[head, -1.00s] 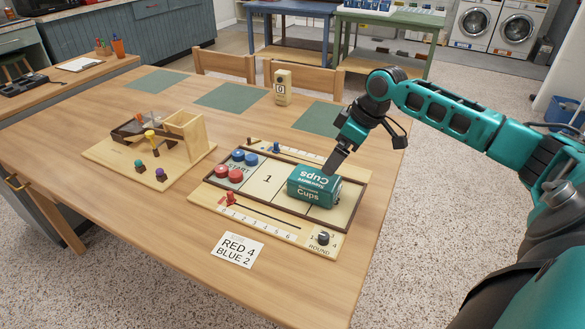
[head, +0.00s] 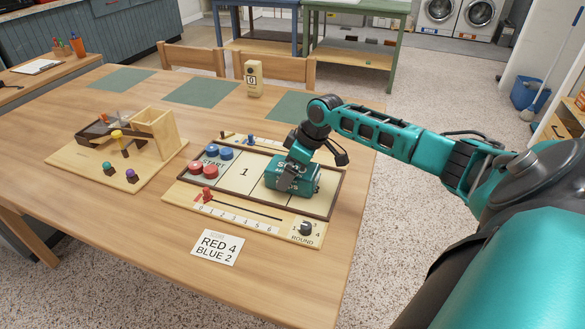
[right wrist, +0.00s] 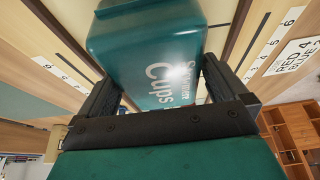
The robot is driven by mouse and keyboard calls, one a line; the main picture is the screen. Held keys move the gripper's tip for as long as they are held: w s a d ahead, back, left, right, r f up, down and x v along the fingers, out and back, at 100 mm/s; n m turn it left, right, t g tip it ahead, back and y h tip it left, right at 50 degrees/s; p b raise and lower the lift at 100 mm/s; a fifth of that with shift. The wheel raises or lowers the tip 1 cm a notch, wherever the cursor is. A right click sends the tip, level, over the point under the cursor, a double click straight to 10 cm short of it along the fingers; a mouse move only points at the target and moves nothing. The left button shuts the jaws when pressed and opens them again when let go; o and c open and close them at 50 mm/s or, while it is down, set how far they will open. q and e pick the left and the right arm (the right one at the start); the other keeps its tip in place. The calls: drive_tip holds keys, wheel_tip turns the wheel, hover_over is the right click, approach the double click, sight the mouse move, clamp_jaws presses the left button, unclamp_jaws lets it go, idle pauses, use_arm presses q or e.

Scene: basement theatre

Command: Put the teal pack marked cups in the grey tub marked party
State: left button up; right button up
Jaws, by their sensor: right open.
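The teal pack marked Cups (head: 304,184) lies on the wooden game board, toward its right end. It fills much of the right wrist view (right wrist: 150,55), with its lettering facing the camera. My right gripper (head: 287,184) is at the pack in the head view, with its fingers in front of part of the lettering. In the right wrist view, the open fingers (right wrist: 160,88) stand at either side of the pack; I cannot tell whether they touch it. My left gripper is not in view. No grey tub marked party is visible.
The game board (head: 245,215) carries red and blue discs (head: 204,170). A score card (head: 218,247) lies in front of it. A wooden toy (head: 125,150) stands at the left and a tan block (head: 254,78) at the back. The table's front left is clear.

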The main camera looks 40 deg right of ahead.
drive_tip(key=shift+x, duration=0.8)
drive_tip(key=shift+f, duration=0.25)
drive_tip(key=c, duration=1)
drive_tip(key=shift+o, duration=0.2)
